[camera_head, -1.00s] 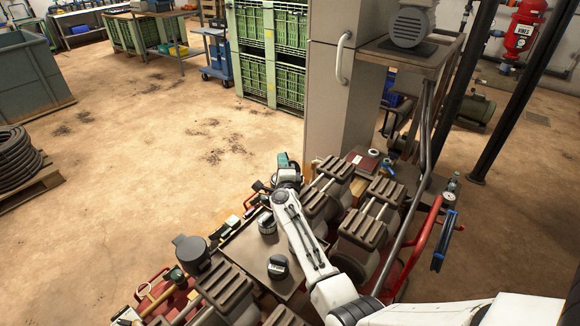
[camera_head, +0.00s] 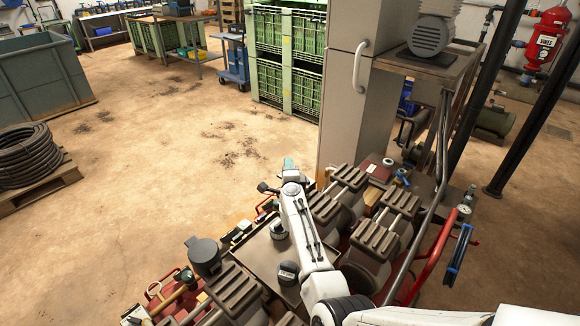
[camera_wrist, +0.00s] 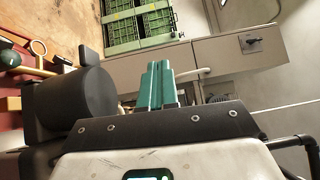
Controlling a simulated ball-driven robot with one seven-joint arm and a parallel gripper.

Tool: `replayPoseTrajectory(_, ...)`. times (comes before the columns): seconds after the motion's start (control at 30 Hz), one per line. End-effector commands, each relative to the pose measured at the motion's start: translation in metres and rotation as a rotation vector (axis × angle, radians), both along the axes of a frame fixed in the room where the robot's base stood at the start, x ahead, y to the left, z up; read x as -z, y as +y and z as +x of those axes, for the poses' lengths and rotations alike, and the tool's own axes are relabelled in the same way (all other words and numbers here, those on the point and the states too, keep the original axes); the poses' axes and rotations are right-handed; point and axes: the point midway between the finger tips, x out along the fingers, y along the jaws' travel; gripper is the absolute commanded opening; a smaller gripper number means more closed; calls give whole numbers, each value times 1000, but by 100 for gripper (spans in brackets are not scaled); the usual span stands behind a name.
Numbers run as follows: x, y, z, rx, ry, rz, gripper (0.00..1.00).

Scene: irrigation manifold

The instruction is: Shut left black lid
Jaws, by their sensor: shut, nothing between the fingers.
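Three dark round things stand among the manifold parts in the head view. The left one is a dark grey canister (camera_head: 204,260) with a wide round top and a tab at its left; I cannot tell how far its lid is raised. A black-topped jar (camera_head: 279,229) and a black cap (camera_head: 288,273) are on a flat grey plate to its right. My gripper (camera_head: 289,163) is beyond them, upper right of the canister. In the wrist view its teal fingers (camera_wrist: 157,84) are together and empty. A large black cylinder (camera_wrist: 78,104) is close on their left; I cannot tell which one it is.
Ribbed brown blocks (camera_head: 374,240) and a red pipe (camera_head: 428,262) lie right of my arm. A tall grey cabinet (camera_head: 352,110) stands behind the gripper. Tools, including a hammer (camera_head: 174,296), lie at the lower left. Open floor (camera_head: 120,170) is beyond.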

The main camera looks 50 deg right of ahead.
Motion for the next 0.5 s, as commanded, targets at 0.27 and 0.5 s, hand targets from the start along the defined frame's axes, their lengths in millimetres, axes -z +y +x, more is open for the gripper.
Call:
replayPoseTrajectory(0.27,2,-1,5,0,4,-1,0)
replayPoseTrajectory(0.5,5,-1,12,0,4,-1,0)
